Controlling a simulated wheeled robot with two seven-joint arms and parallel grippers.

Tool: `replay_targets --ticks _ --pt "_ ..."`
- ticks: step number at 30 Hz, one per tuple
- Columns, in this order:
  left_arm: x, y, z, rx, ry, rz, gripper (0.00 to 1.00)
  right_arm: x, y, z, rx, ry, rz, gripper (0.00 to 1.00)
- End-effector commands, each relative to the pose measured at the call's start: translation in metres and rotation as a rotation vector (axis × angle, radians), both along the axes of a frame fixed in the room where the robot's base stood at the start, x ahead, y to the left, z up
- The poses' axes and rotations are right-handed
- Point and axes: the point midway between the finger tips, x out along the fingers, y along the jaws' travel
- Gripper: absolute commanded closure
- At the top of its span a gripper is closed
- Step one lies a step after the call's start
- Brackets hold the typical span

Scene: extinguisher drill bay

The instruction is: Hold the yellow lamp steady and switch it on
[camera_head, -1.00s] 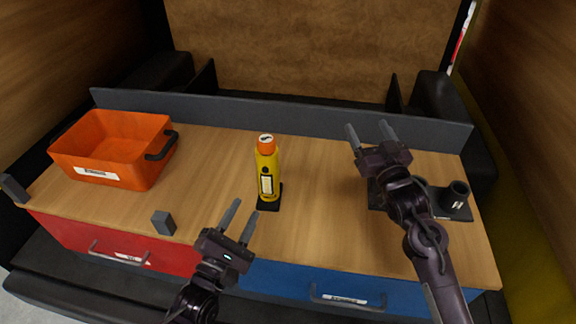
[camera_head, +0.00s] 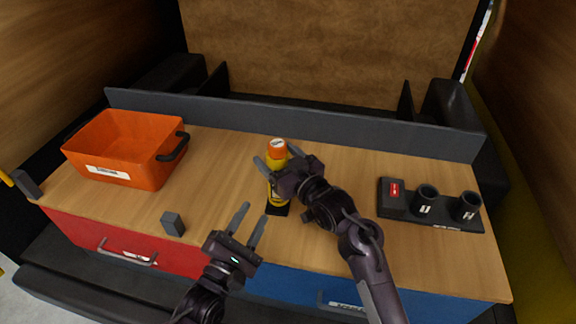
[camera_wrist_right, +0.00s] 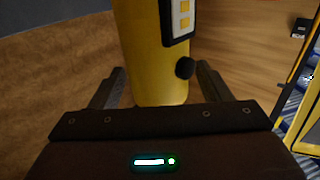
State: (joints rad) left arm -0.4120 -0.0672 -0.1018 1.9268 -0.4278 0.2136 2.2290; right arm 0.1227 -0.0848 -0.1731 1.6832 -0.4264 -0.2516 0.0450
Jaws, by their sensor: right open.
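The yellow lamp (camera_head: 277,150) with its orange top stands upright on a small dark base near the middle of the table. My right gripper (camera_head: 278,160) is open with its fingers on either side of the lamp and hides part of its body. In the right wrist view the lamp (camera_wrist_right: 150,60) rises between the two open fingers, with gaps beside it. A dark panel (camera_wrist_right: 179,20) with pale marks and a round black knob (camera_wrist_right: 185,68) show on its side. My left gripper (camera_head: 255,232) is open and empty, in front of the lamp and slightly left.
An orange bin (camera_head: 120,160) stands at the left. A small grey block (camera_head: 172,223) is near the front edge. A dark holder (camera_head: 430,213) with a red switch and two cups is at the right. A grey rail (camera_head: 300,118) borders the back.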

Motion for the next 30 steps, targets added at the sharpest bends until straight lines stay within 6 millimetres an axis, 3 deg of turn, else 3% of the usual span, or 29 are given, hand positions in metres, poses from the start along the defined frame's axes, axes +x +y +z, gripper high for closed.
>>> replay_targets --ticks 6,15,29,30 --pt "0.0 0.0 0.0 0.0 0.0 0.0 0.64 0.015 0.01 0.0 0.001 -0.001 0.0 0.29" --pt "0.0 0.0 0.0 0.0 0.0 0.0 0.64 0.016 0.01 0.0 0.0 0.0 -0.001 0.31" --pt "0.0 0.0 0.0 0.0 0.0 0.0 0.64 0.016 0.01 0.0 0.0 0.0 -0.001 0.91" --pt "0.0 0.0 0.0 0.0 0.0 0.0 0.64 0.016 0.01 0.0 0.0 0.0 -0.001 0.53"
